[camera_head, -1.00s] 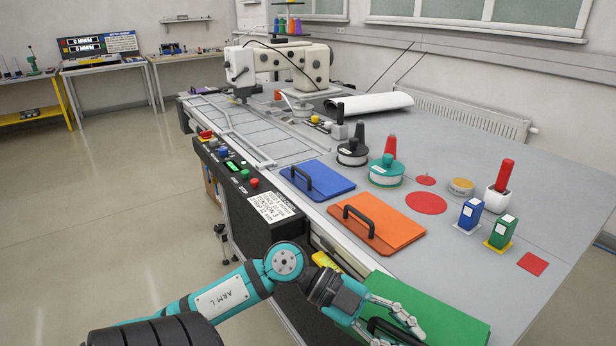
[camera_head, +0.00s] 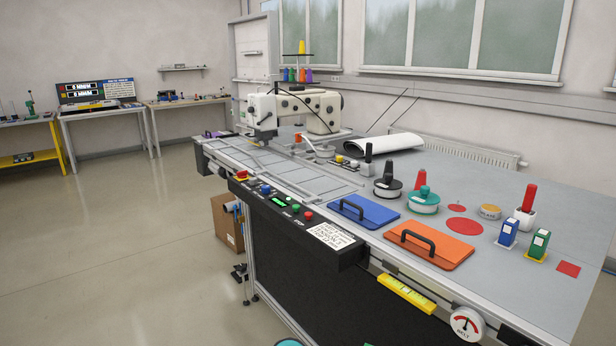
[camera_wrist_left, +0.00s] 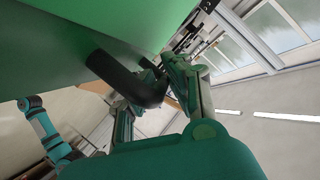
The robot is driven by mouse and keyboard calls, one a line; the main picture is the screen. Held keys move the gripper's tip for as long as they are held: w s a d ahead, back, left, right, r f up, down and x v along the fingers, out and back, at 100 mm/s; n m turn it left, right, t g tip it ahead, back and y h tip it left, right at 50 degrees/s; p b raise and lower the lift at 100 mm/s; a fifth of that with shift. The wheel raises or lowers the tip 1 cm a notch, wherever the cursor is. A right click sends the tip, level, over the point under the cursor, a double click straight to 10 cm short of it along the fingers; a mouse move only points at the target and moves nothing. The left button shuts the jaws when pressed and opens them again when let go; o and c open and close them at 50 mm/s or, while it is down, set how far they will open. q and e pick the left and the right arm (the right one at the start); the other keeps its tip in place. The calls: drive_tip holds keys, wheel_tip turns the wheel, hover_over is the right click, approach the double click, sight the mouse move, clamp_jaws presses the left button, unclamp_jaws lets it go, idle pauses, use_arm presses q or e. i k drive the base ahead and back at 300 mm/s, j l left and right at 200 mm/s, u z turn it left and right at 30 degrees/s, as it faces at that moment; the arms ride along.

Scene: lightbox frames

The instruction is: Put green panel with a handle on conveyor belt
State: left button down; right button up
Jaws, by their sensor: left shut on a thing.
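The green panel (camera_wrist_left: 60,45) fills the upper left of the left wrist view, close to the camera. Its black handle (camera_wrist_left: 125,78) lies between the fingers of my left gripper (camera_wrist_left: 158,78), which is shut on it. The conveyor belt (camera_head: 318,184) is the grey segmented strip along the table's left side, running toward the sewing machine (camera_head: 290,112). My right gripper is not in view.
A blue panel (camera_head: 368,212) and an orange panel (camera_head: 445,252) with handles lie along the table's near edge. A black control box (camera_head: 300,222) borders the belt. Spools, small boxes and a red-handled pot (camera_head: 524,218) stand farther right. The belt's near stretch looks clear.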

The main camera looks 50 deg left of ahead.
sight(311, 178)
drive_tip(key=j+z, duration=0.1)
drive_tip(key=j, duration=0.9)
drive_tip(key=k+j+z, duration=0.1)
drive_tip(key=j, duration=0.9)
drive_tip(key=j+z, duration=0.1)
drive_tip(key=j, duration=0.9)
drive_tip(key=k, duration=0.05)
